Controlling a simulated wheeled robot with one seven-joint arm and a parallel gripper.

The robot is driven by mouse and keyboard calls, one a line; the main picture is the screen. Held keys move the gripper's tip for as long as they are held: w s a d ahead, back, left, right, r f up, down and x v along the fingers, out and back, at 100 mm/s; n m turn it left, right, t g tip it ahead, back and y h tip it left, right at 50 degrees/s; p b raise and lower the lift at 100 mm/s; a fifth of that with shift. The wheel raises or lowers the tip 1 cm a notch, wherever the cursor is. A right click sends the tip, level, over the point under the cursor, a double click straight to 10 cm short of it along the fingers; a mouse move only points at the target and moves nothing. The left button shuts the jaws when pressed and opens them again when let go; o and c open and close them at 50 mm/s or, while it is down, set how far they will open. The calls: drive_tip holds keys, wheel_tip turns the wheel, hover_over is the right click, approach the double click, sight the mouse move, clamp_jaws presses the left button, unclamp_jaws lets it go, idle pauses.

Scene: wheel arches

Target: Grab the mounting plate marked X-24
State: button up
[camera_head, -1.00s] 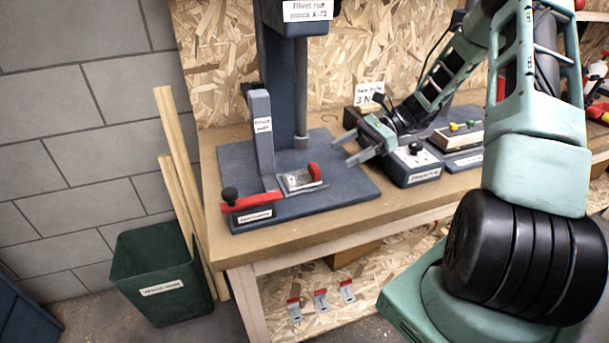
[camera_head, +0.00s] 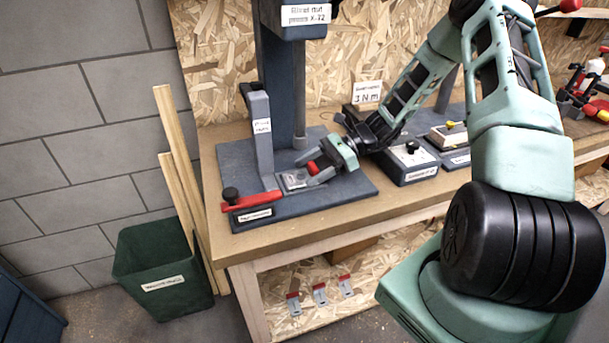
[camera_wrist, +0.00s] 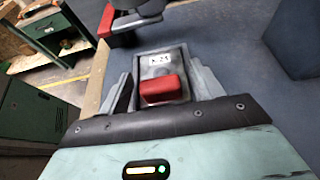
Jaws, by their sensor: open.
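A small grey plate (camera_head: 296,180) with a red block and a white label lies on the dark base of the rivet nut press (camera_head: 345,193). In the wrist view the plate (camera_wrist: 155,49) is straight ahead, its red block nearest me. Its label starts with X-2; I cannot read the last character surely. My gripper (camera_head: 312,169) is open and low over the press base, at the plate's right side. In the wrist view my gripper (camera_wrist: 163,90) has one finger on each side of the red block, with gaps visible. Contact with the plate is not visible.
A red clamp bar (camera_head: 252,201) with a black knob lies left of the plate, beside an upright grey post (camera_head: 260,135). A control box (camera_head: 412,165) stands to the right. Several red-topped grey plates (camera_head: 320,294) are on the lower shelf. A green bin (camera_head: 160,270) stands left.

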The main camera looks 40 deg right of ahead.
drive_tip(key=c, duration=0.9)
drive_tip(key=shift+r, duration=0.15)
